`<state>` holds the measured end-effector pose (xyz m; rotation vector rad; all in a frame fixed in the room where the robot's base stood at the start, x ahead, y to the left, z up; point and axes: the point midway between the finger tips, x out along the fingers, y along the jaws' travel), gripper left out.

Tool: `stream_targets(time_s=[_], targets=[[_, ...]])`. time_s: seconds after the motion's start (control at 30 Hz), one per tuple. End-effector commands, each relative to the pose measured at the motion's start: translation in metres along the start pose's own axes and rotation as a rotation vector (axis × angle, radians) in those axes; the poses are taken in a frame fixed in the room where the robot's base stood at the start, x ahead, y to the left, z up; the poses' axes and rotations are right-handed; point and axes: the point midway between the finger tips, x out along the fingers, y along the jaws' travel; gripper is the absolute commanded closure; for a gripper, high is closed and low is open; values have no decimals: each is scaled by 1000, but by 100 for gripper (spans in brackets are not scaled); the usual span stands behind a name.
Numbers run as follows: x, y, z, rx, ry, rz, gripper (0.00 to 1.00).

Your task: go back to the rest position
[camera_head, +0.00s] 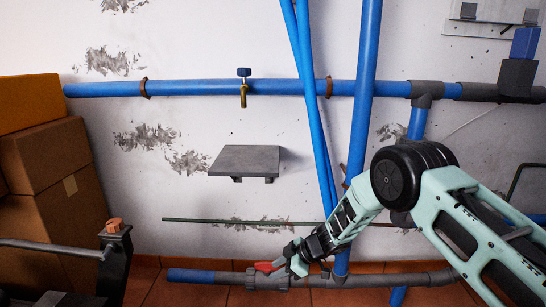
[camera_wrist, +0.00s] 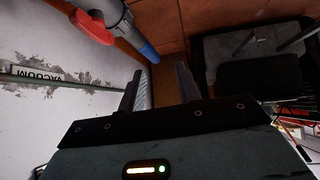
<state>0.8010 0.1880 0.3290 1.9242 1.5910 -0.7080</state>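My gripper (camera_head: 291,259) is low in front of the white wall in the head view, at the end of my pale green arm coming in from the right. In the wrist view its two fingers (camera_wrist: 161,82) stand apart with nothing between them, so it is open and empty. A red valve handle (camera_head: 268,267) on the low grey pipe lies close by the gripper in the head view. It also shows at the upper left of the wrist view (camera_wrist: 93,27), beyond the fingers. I cannot tell the exact gap to it. No paint tin can be made out.
Blue pipes (camera_head: 200,87) run along and up the wall, some close behind my arm. A small grey shelf (camera_head: 245,160) on the wall is empty. Cardboard boxes (camera_head: 60,160) stand at the left, with a dark frame (camera_head: 117,255) before them. Tiled floor shows below.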

Motion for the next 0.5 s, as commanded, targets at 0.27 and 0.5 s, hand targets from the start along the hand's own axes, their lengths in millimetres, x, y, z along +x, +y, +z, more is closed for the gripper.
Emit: stream_targets(time_s=[0.27, 0.5], targets=[[-46, 16, -63, 80, -14, 173, 67], [-126, -4, -130, 235, -103, 354, 67]])
